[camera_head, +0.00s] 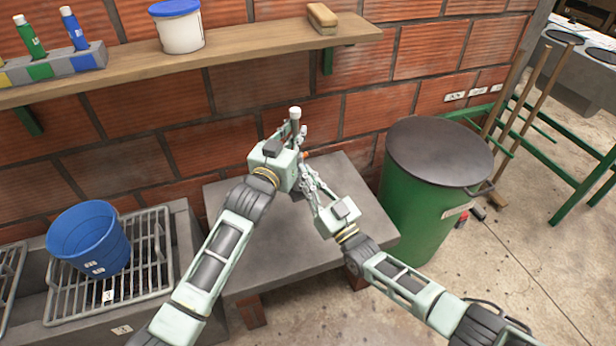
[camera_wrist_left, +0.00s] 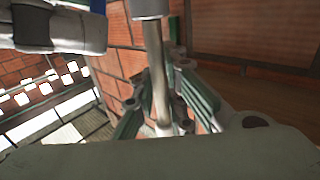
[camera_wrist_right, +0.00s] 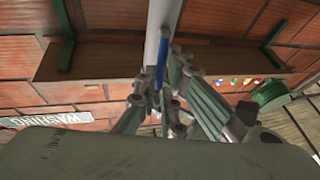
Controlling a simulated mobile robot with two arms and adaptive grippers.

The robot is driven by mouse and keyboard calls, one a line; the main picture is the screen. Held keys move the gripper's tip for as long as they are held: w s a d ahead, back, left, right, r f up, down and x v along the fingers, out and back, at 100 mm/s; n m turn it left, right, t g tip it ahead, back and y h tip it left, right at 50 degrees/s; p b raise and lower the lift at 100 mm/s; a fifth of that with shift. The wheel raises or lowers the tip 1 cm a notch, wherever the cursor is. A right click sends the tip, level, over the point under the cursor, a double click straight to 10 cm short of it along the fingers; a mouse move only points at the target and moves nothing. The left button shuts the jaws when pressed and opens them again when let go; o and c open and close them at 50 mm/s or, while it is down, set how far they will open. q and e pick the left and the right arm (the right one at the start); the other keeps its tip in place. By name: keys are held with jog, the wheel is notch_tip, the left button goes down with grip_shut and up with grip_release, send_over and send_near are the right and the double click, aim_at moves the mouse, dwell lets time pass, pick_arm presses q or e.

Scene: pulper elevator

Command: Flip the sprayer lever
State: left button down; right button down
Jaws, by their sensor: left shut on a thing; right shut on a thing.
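The sprayer (camera_head: 295,113) stands upright over the grey table, mostly hidden behind my grippers. Only its pale top shows clearly in the head view. My left gripper (camera_head: 298,136) is shut on its upper part. In the left wrist view a thin metal rod (camera_wrist_left: 155,70) with a wider pale end runs between my left fingers (camera_wrist_left: 162,122). My right gripper (camera_head: 305,170) is shut on a lower part of it. In the right wrist view a pale tube (camera_wrist_right: 153,40) and a narrow blue piece (camera_wrist_right: 161,65) lie at my right fingers (camera_wrist_right: 163,100). I cannot tell the lever's position.
The grey table (camera_head: 270,260) stands against the brick wall. A green drum (camera_head: 415,205) with a dark lid is close on the right. A blue bucket (camera_head: 88,245) sits on a rack at left. A wooden shelf (camera_head: 250,42) runs above. Wooden poles (camera_head: 525,100) lean at right.

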pick_arm(q)
jog(key=shift+r, duration=0.2)
pick_arm(e)
jog(key=shift+w+r+m+g+h, duration=0.3)
jog(key=shift+w+r+g+h, duration=0.05)
jog(key=shift+g+h, duration=0.5)
jog(key=c, duration=1.9)
grip_release()
jog(key=shift+a, duration=0.1)
jog(key=shift+s, duration=0.1)
jog(key=v, duration=1.2)
